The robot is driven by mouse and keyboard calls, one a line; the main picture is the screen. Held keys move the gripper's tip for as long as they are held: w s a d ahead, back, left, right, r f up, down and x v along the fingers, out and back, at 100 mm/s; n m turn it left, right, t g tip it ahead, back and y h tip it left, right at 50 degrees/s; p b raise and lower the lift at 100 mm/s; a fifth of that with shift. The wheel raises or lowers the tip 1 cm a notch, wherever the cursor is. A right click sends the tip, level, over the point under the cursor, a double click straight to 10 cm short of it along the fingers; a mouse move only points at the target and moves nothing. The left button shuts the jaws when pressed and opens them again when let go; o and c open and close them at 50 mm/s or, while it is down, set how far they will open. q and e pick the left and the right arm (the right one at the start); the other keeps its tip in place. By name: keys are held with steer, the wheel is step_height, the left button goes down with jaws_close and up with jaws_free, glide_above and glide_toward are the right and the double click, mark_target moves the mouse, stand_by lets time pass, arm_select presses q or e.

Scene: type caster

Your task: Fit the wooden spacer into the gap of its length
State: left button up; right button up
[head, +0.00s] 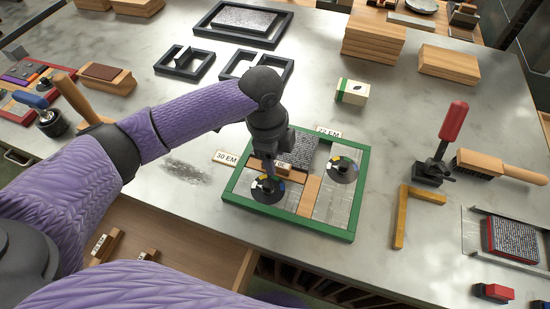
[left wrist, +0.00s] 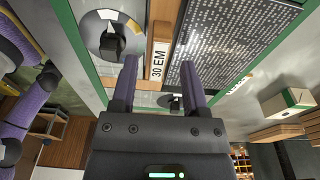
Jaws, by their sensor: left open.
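The wooden spacer (head: 297,175), marked 30 EM, lies inside the green frame (head: 351,209), along the near side of the dark block of type (head: 303,149). My left gripper (head: 272,168) is open over it and partly hides it. In the left wrist view, the spacer (left wrist: 161,32) shows between the two open fingers (left wrist: 159,68), its label facing me; I cannot tell whether the fingertips reach down beside it. A second wooden strip (head: 309,196) lies crosswise in the frame. My right gripper is not in view.
Two round dark discs (head: 342,170) (head: 267,190) sit in the frame. Label cards read 30 EM (head: 227,158) and 22 EM (head: 328,132). A drawer below holds labelled wooden pieces (head: 106,243).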

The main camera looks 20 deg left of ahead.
arm_select(q)
step_height(320, 180, up, 10)
steer(key=a+p, duration=0.1)
steer(key=p, duration=0.1)
steer(key=shift+r+p, duration=0.25)
steer(key=shift+p, duration=0.05)
steer(key=shift+a, duration=0.1)
